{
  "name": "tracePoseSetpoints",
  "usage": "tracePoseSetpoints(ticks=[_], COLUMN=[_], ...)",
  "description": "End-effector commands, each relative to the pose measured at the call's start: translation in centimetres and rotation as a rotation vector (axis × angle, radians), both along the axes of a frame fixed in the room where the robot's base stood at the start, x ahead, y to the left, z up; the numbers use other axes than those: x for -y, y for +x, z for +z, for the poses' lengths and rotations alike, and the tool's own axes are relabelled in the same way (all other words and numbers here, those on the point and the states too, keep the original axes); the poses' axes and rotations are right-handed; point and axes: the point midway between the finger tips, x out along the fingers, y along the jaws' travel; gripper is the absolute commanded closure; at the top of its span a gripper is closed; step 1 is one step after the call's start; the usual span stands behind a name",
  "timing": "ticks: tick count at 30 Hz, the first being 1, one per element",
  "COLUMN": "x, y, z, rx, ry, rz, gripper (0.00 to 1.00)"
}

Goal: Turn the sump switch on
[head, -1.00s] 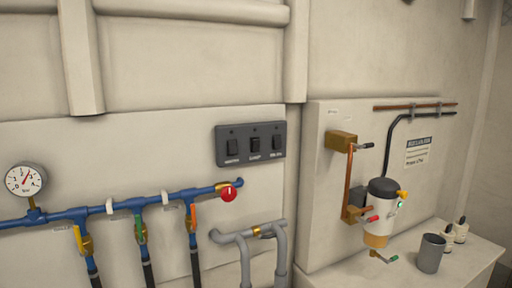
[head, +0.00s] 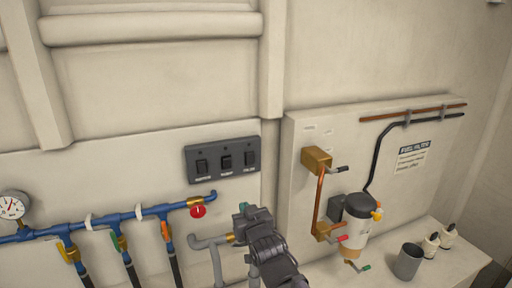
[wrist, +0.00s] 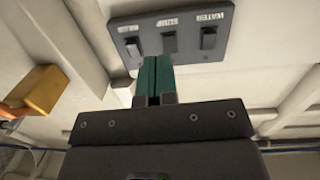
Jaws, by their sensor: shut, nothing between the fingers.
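The dark switch panel (head: 235,146) is on the wall and carries three rocker switches in a row. The sump switch is the middle one (head: 225,162); it also shows in the wrist view (wrist: 169,42), where the panel appears upside down with SUMP and WATER labels readable. I cannot tell which way its rocker is set. My gripper (wrist: 155,65) is shut and empty.
Blue pipes with a red knob (head: 198,211) run below the panel, with grey pipes (head: 208,242) near my arm. To the right are a brass block (head: 316,158), a fuel filter (head: 357,225) and a grey cup (head: 408,262) on a ledge. The wall above the panel is clear.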

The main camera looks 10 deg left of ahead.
Motion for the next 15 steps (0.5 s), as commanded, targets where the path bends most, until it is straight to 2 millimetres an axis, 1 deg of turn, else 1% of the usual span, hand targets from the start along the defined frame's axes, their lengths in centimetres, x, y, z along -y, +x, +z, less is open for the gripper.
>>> tracePoseSetpoints(ticks=[1,3,6,15], x=[-0.2,-0.4,-0.4,-0.3], y=[0.1,-0.1,-0.3,-0.3], z=[1.2,2.8,4.0,4.2], rx=[0.071,0.151,0.205,0.211], ry=[0.051,0.107,0.151,0.162], rz=[0.011,0.025,0.036,0.037], gripper=[1.00,1.00,1.00,1.00])
